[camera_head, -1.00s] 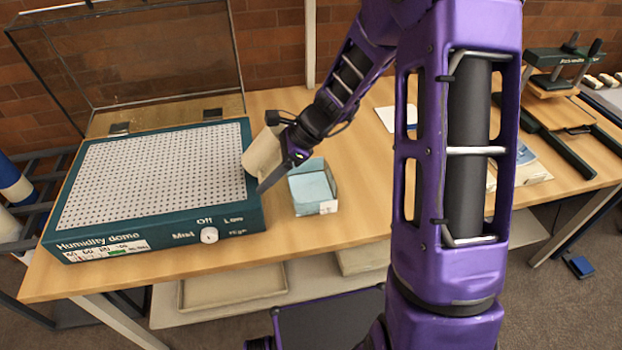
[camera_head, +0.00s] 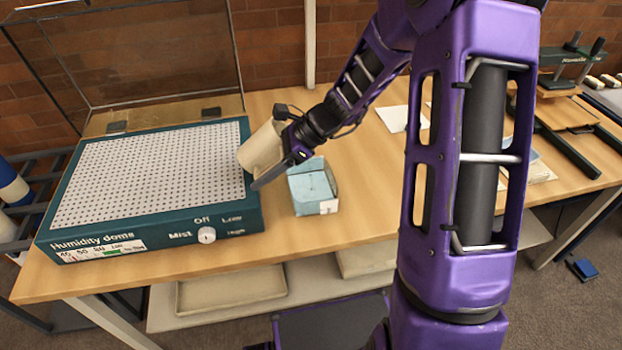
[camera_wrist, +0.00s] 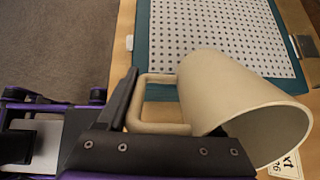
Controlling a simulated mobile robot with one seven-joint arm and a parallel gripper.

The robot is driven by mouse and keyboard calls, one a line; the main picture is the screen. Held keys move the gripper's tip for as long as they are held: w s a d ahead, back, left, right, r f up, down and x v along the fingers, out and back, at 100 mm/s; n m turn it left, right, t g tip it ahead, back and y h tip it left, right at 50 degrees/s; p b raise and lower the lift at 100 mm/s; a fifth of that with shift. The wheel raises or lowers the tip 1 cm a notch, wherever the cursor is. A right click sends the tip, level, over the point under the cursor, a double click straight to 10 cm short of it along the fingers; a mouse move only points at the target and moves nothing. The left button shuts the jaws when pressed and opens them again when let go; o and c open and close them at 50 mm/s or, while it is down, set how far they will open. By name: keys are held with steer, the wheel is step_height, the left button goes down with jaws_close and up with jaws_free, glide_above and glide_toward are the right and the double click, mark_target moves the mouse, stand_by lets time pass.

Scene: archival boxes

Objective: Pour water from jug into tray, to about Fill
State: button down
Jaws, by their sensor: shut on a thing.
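My gripper (camera_head: 285,165) is shut on the handle of a beige jug (camera_head: 262,147) beside the right edge of a teal humidity dome base (camera_head: 160,243). The jug is tilted, its body leaning left toward the base. In the wrist view the jug (camera_wrist: 225,95) fills the right half, with its handle (camera_wrist: 160,79) at the dark fingers (camera_wrist: 165,115). I see no water or stream. The base has a white perforated top (camera_head: 150,175); no separate tray or Fill mark can be made out there.
The clear dome lid (camera_head: 130,55) stands open behind the base. A small light-blue box (camera_head: 313,187) stands on the wooden table (camera_head: 355,210) just right of the jug. A dial (camera_head: 206,235) is on the base's front. Bare table lies right of the box.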

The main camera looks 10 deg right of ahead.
steer(key=shift+a+r, duration=0.1)
steer(key=shift+a, duration=0.2)
steer(key=shift+r+y+b, duration=0.3)
steer(key=shift+y+b, duration=0.1)
steer(key=shift+b, duration=0.1)
stand_by(0.4)
steer(key=shift+a+f+y+b, duration=0.15)
steer(key=shift+a+y+b, duration=0.15)
steer(key=shift+y+b, duration=1.2)
stand_by(0.9)
steer(key=shift+f+y+b, duration=0.1)
steer(key=shift+y+b, duration=0.2)
steer(key=shift+b, duration=1.25)
steer(key=shift+d+y, duration=0.6)
steer(key=shift+d, duration=0.05)
